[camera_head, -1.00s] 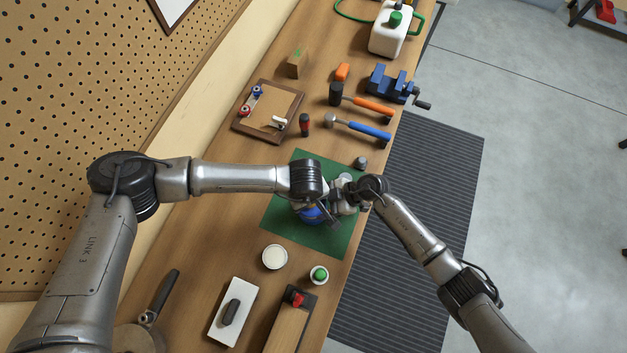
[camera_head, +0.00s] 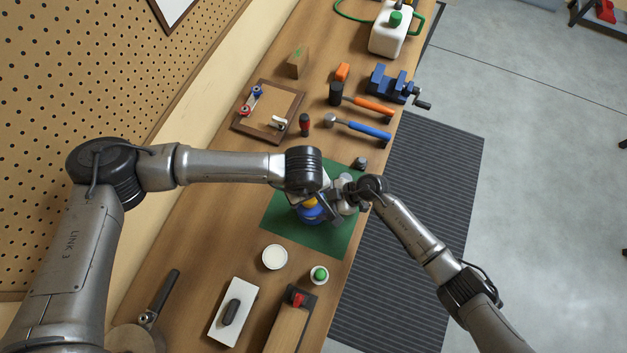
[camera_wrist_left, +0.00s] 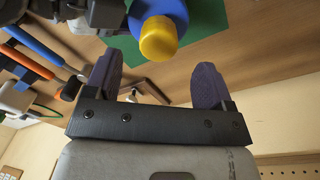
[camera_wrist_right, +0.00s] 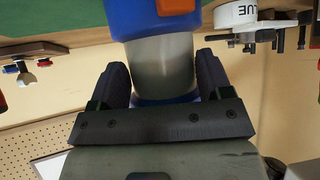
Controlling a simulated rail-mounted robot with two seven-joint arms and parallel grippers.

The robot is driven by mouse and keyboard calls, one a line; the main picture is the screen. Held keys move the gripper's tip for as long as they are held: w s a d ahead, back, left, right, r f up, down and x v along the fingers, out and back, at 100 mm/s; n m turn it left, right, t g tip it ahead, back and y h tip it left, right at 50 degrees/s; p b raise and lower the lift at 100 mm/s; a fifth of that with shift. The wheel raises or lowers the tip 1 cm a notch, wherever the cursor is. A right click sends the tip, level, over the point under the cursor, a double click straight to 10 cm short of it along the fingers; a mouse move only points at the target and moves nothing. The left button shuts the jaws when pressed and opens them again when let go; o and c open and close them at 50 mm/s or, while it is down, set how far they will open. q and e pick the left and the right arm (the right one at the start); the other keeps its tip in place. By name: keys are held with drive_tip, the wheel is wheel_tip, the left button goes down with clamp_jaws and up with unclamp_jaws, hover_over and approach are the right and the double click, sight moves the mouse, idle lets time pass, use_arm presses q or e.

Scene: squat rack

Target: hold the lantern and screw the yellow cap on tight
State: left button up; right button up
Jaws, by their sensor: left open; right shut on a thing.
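The lantern (camera_head: 312,214) stands over the green mat (camera_head: 342,236). It has blue ends, and its pale grey middle shows in the right wrist view (camera_wrist_right: 160,62). The yellow cap (camera_wrist_left: 158,40) sits on the lantern's blue end (camera_wrist_left: 172,12); I cannot tell how tight it is. It also shows in the head view (camera_head: 309,202). My right gripper (camera_wrist_right: 160,80) is shut on the lantern's grey middle, one finger on each side. My left gripper (camera_wrist_left: 157,80) is open and empty. The cap is just beyond its fingertips, apart from them. My left wrist partly hides the lantern in the head view.
A hammer with a blue handle (camera_head: 362,129), another with an orange handle (camera_head: 370,105) and a blue vise (camera_head: 385,84) lie beyond the mat. A white round tub (camera_head: 275,257) and a green-capped bottle (camera_head: 319,275) stand on the near side. Pegboard (camera_head: 75,110) walls the left.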

drive_tip(key=o, duration=1.3)
drive_tip(key=shift+o, duration=0.2)
drive_tip(key=shift+d, duration=0.1)
drive_tip(key=v, duration=0.6)
drive_tip(key=shift+d+r, duration=0.3)
